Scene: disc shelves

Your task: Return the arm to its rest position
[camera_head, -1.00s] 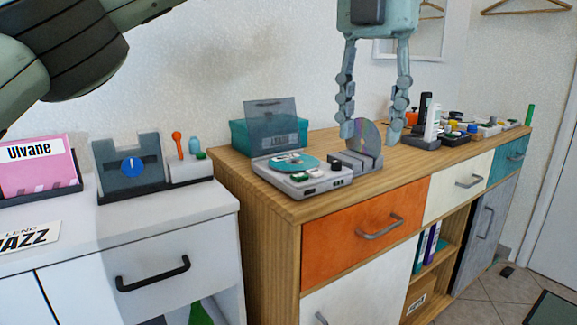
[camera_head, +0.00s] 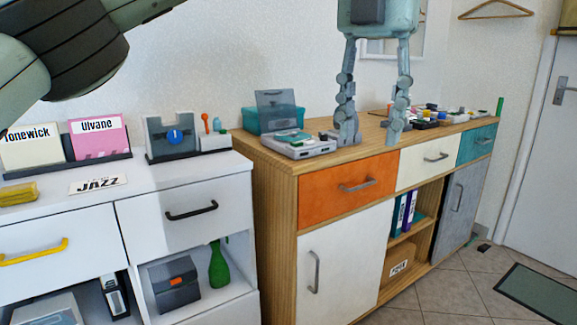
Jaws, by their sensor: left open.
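My left gripper (camera_head: 371,138) hangs at the top centre with its two fingers spread wide and pointing down. Nothing shows between the fingers. In the picture it overlaps the top of the wooden cabinet (camera_head: 262,190); how far it is from the cabinet is hard to tell. An arm link of mine crosses the upper left corner. My right gripper is not in view.
A disc player (camera_head: 298,148) with a raised lid and a teal box (camera_head: 258,120) stand on the wooden cabinet. A white cabinet (camera_head: 180,263) with cases and a Jazz sign (camera_head: 97,184) stands left. A door is at the right; the tiled floor (camera_head: 440,293) shows clear room.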

